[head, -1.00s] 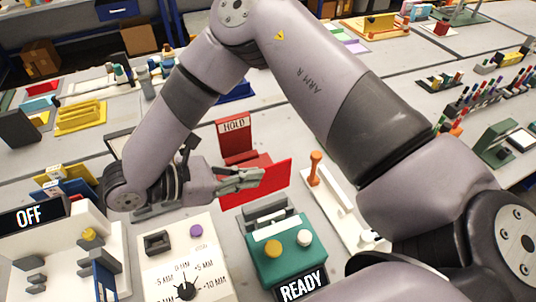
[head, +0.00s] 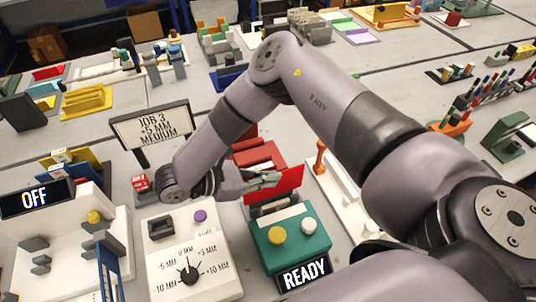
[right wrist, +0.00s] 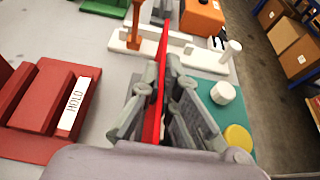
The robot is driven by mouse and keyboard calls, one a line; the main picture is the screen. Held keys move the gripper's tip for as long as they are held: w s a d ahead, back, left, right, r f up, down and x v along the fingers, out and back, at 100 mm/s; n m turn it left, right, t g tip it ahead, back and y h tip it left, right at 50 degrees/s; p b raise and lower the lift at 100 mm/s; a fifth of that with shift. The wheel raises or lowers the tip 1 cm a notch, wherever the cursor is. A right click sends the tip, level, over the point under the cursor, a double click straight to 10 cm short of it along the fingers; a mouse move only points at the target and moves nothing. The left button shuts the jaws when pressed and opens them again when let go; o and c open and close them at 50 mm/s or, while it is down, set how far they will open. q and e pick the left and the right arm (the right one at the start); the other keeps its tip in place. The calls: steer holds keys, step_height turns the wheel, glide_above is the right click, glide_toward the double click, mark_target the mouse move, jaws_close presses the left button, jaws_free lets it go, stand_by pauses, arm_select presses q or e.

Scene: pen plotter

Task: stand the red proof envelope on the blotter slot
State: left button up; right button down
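The red proof envelope (head: 289,186) is a thin flat red panel. My right gripper (head: 264,179) is shut on it by its left part. In the right wrist view it shows edge-on (right wrist: 152,105) between the fingers (right wrist: 158,95). The envelope is upright, just over or behind the grey slotted piece (head: 275,208) at the back of the green READY unit (head: 290,245). I cannot tell whether it touches that piece, nor whether that piece is the blotter slot. My left gripper is not in view.
The red HOLD stand (right wrist: 38,98) is behind the envelope. A white base with an orange-topped post (head: 320,155) stands to the right. The white dial panel (head: 215,258) is left of the green unit. A JOB 3 sign (head: 152,126) stands further left.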

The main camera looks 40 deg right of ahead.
mark_target(268, 197)
steer(key=shift+f, duration=2.1)
steer(key=c, duration=1.8)
jaws_free()
steer(key=shift+f, duration=0.1)
steer(key=b+v, duration=0.2)
steer(key=v, duration=1)
